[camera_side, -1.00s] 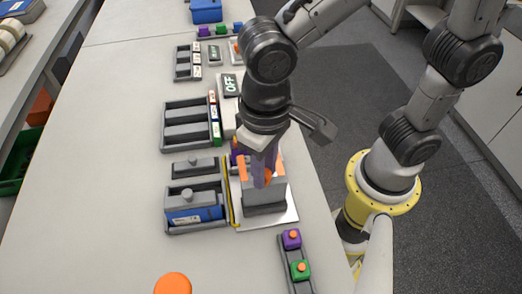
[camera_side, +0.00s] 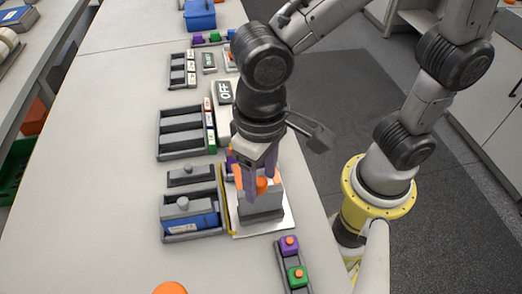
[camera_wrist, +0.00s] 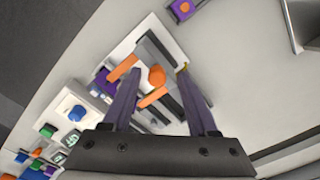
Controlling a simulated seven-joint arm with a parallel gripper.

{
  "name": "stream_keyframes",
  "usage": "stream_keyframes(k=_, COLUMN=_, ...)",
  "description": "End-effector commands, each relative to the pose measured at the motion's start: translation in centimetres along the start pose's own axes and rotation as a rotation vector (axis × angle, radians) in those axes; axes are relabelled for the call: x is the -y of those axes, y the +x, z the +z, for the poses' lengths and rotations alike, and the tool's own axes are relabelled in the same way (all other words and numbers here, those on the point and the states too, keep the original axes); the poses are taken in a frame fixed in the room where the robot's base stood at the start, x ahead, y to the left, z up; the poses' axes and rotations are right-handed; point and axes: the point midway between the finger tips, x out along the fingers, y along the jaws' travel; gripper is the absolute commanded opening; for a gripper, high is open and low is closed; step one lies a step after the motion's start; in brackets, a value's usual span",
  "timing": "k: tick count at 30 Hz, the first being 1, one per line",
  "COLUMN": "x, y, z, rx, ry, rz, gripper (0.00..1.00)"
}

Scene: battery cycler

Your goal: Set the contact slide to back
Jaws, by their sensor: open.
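The contact slide seems to be the orange knob (camera_side: 261,186) on a grey block with orange pieces, standing on a pale plate (camera_side: 270,226) near the table's right edge. In the wrist view the orange knob (camera_wrist: 157,77) shows between my fingers, with a grey bar and orange pieces beside it. My gripper (camera_side: 259,178) is open and points down over the block. Its purple fingers lie either side of the knob in the wrist view, where the gripper shows again (camera_wrist: 159,72). I cannot tell whether a finger touches the knob. My fingers hide part of the block.
A grey holder with a blue cell (camera_side: 193,222) stands left of the block. Behind it are a slotted grey tray (camera_side: 160,130) and an OFF display (camera_side: 224,92). A strip with purple and green buttons (camera_side: 293,262) lies in front. The table's left side is clear.

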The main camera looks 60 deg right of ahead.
Motion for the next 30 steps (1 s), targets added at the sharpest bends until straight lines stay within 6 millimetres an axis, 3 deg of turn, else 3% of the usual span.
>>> stream_keyframes(k=12, x=0.1, y=-8.4, z=0.0, rx=-0.004, ry=0.0, rz=-0.006, gripper=0.59)
stream_keyframes(k=18, x=0.1, y=-11.6, z=0.0, rx=-0.002, ry=0.0, rz=-0.004, gripper=0.59)
stream_keyframes(k=24, x=0.0, y=-13.0, z=0.1, rx=0.0, ry=0.0, rz=-0.001, gripper=0.59)
stream_keyframes(k=30, x=0.0, y=-13.2, z=0.1, rx=0.0, ry=0.0, rz=-0.001, gripper=0.59)
